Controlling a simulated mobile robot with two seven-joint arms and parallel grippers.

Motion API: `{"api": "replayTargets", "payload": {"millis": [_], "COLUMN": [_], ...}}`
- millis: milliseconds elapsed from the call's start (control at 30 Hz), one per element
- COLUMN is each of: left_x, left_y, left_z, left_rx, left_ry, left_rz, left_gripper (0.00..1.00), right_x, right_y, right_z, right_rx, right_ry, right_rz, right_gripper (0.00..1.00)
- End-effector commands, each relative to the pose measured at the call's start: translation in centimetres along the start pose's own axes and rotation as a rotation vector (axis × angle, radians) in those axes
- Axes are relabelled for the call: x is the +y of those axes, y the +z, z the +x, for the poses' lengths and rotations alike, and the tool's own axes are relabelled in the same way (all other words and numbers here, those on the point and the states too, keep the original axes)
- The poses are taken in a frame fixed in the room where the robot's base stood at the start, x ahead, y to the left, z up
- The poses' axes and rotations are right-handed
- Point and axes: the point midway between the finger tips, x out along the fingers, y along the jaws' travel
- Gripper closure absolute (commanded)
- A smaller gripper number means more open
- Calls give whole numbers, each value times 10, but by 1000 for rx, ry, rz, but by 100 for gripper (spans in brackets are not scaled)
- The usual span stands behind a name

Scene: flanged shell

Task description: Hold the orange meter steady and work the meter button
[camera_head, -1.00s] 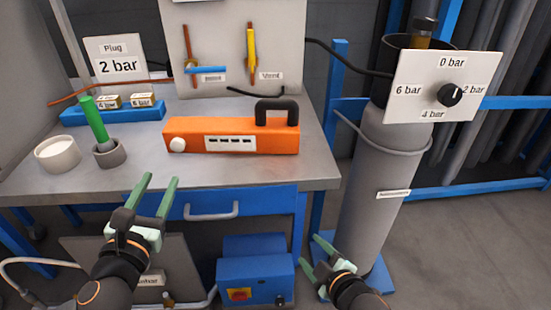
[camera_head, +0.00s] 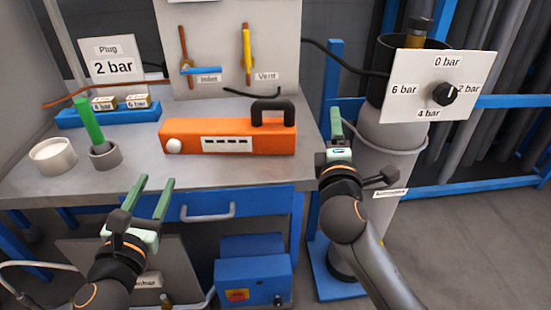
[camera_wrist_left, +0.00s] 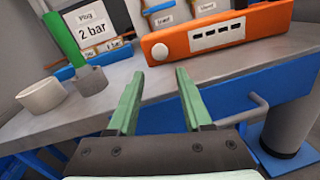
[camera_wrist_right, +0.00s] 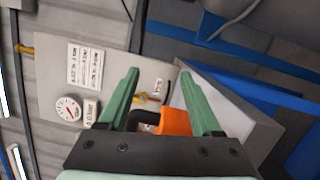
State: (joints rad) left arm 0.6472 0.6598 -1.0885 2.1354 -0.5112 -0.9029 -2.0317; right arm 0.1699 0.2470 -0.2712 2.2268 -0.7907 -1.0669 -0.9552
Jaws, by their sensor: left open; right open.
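The orange meter (camera_head: 228,136) lies on the grey bench, with a display panel on its front and a black handle (camera_head: 272,112) on top at its right end. A round white button (camera_head: 174,146) sits at the left end of its front. My left gripper (camera_head: 155,183) is open and empty, in front of the bench edge and below the meter; the meter also shows in the left wrist view (camera_wrist_left: 215,37). My right gripper (camera_head: 337,128) is raised to the right of the meter, apart from it. In the right wrist view, the meter's end (camera_wrist_right: 174,121) shows between its open fingers.
A blue block with small labelled pieces (camera_head: 110,112), a white cup (camera_head: 53,155) and a grey cup with a green stick (camera_head: 104,156) stand left of the meter. A grey cylinder with a dial plate (camera_head: 432,85) stands right of the bench. The bench before the meter is clear.

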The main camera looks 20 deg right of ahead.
Motion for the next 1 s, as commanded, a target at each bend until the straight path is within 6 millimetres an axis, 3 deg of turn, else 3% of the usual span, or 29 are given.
{"api": "replayTargets", "payload": {"millis": [33, 200, 267, 300, 467, 633, 800, 1000], "left_x": [0, 0, 0, 0, 0, 0, 0, 0], "left_y": [0, 0, 0, 0, 0, 0, 0, 0], "left_z": [0, 0, 0, 0, 0, 0, 0, 0], "left_rx": [0, 0, 0, 0, 0, 0, 0, 0], "left_ry": [0, 0, 0, 0, 0, 0, 0, 0], "left_rz": [0, 0, 0, 0, 0, 0, 0, 0], "left_gripper": [50, 50, 50, 50, 50, 50, 50, 50], "right_x": [26, 104, 127, 130, 112, 78, 49, 27], "right_y": [-12, -40, -52, -60, -85, -103, -110, -108], "right_z": [-6, -34, -48, -52, -59, -69, -85, -99], "right_rx": [42, 148, 167, 162, 116, 64, 23, -3], "right_ry": [69, 289, 348, 349, 270, 139, 18, -81], "right_rz": [53, 148, 116, 49, -270, -679, -1061, -1345], "right_gripper": [34, 34, 34, 34, 34, 34, 34, 34]}}
